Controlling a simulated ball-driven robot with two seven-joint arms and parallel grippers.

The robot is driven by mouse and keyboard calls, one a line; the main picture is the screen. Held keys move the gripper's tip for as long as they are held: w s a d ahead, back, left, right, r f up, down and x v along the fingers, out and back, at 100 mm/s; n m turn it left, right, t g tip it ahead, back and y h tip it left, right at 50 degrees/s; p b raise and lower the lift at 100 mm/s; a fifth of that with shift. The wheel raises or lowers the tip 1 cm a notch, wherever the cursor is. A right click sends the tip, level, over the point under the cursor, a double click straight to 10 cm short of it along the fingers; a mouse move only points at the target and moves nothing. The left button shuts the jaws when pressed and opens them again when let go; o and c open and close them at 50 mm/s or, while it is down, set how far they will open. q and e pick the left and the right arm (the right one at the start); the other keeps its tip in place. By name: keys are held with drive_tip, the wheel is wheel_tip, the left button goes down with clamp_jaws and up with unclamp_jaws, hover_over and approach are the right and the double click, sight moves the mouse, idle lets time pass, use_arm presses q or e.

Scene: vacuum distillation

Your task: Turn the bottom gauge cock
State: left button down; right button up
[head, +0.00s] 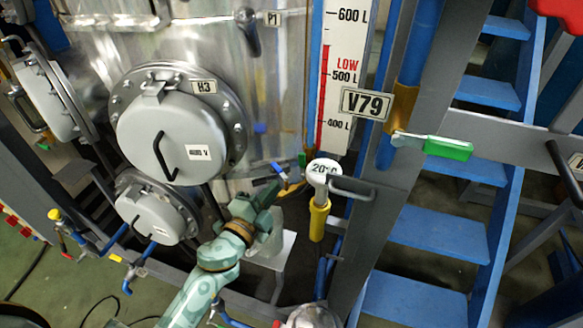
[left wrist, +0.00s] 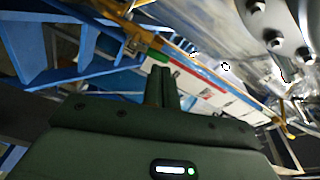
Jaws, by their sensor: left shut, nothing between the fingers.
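The level gauge board (head: 340,75), white with a red strip and litre marks, stands beside the steel vessel in the head view. At its lower end are a small brass cock with a blue handle (head: 278,170) and a small green part (head: 302,159). I cannot tell for certain which is the bottom gauge cock. My left gripper (head: 277,200) is just below the blue handle, apparently apart from it. In the left wrist view its fingers (left wrist: 163,88) are shut and empty, with the gauge board (left wrist: 190,75) beyond them. My right gripper is not in view.
A round gauge marked 20°C (head: 323,171) on a yellow stem stands close right of the gripper. The round hatch H3 (head: 190,125) is to the left. A green-handled valve (head: 447,148) and blue stairs (head: 440,233) are on the right.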

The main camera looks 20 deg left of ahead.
sight(305, 167)
use_arm(q)
drive_tip(key=w+d+m+h, duration=0.1)
drive_tip(key=w, duration=0.1)
drive_tip(key=w+d+m+h, duration=0.1)
drive_tip(key=w+d+m, duration=0.1)
drive_tip(key=w, duration=0.1)
drive_tip(key=w+d+r+m, duration=0.1)
drive_tip(key=w+d, duration=0.1)
drive_tip(key=w, duration=0.1)
drive_tip(key=shift+r+g+h, duration=0.1)
drive_tip(key=shift+g+h, duration=0.3)
drive_tip(key=shift+w+d+b, duration=0.15)
drive_tip(key=shift+w+b, duration=0.15)
drive_tip(key=shift+w, duration=0.25)
